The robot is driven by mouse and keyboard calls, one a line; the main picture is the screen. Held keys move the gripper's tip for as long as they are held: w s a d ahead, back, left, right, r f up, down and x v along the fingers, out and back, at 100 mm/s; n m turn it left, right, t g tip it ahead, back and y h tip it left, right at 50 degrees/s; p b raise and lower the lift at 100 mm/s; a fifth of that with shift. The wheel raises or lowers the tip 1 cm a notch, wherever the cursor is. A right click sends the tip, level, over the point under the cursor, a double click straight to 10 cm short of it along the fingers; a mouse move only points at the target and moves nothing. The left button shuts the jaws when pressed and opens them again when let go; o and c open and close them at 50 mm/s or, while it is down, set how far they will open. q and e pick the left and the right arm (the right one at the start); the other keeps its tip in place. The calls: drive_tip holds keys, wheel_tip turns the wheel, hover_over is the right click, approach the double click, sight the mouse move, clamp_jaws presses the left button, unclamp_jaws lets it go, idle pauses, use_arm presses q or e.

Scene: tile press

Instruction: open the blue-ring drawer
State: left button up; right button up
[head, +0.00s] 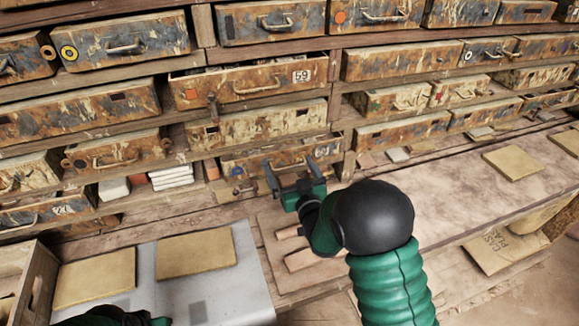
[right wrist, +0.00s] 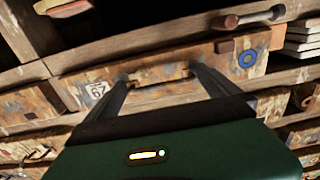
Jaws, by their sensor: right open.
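The blue-ring drawer (head: 256,160) is a rusty, paint-worn front low in the middle of the rack. Its blue ring (right wrist: 247,59) and a number label (right wrist: 97,90) show in the right wrist view, at opposite ends of its handle (right wrist: 158,76). It looks shut or nearly so. My right gripper (head: 290,170) is open in front of this drawer. In the right wrist view its fingertips (right wrist: 160,77) are at the two ends of the handle; I cannot tell if they touch it. My left gripper (head: 125,318) shows only as a dark green and black part at the bottom edge.
Drawer 59 (head: 249,86) higher up stands pulled out. White tiles (head: 171,177) lie in an open slot left of the blue-ring drawer. Tan tiles (head: 195,256) rest on a grey sheet. A wooden crate (head: 37,285) stands at left. The bench at right is mostly clear.

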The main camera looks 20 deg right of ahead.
drive_tip(key=shift+w+a+r, duration=0.1)
drive_tip(key=shift+w, duration=0.4)
drive_tip(key=shift+s, duration=0.1)
drive_tip(key=c, duration=1.7)
